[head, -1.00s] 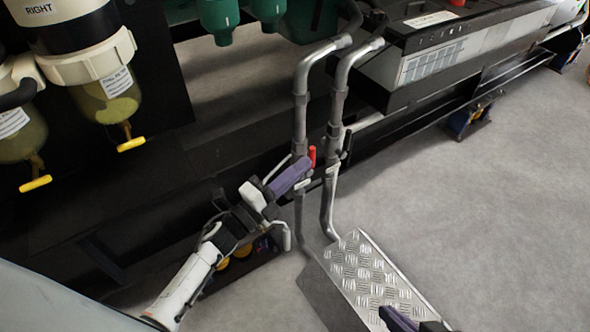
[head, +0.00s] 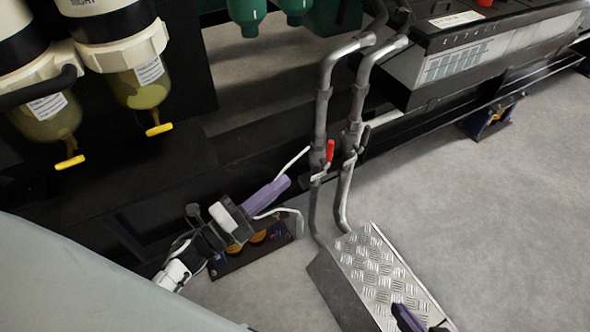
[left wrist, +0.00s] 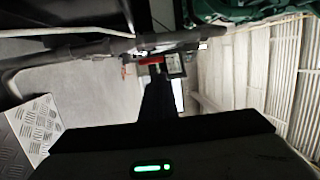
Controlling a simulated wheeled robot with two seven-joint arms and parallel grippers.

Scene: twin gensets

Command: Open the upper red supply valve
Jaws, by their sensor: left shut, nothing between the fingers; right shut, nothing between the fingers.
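A red valve lever (head: 330,150) sits on the nearer of two grey pipes in the head view and points up, roughly along the pipe. In the left wrist view a red part, likely this lever (left wrist: 150,60), shows beyond the dark finger. A dark lever (head: 365,138) is on the neighbouring pipe. My left gripper (head: 283,183), with purple fingers, is shut and empty, left of and a little below the red lever, apart from it. My right gripper (head: 403,315) is partly in view at the bottom edge over the step plate; it is shut and empty.
Two grey pipes (head: 324,110) run down to a metal tread-plate step (head: 375,265). Filter bowls with yellow drain taps (head: 159,130) hang at upper left. A battery-like box (head: 450,65) stands at upper right.

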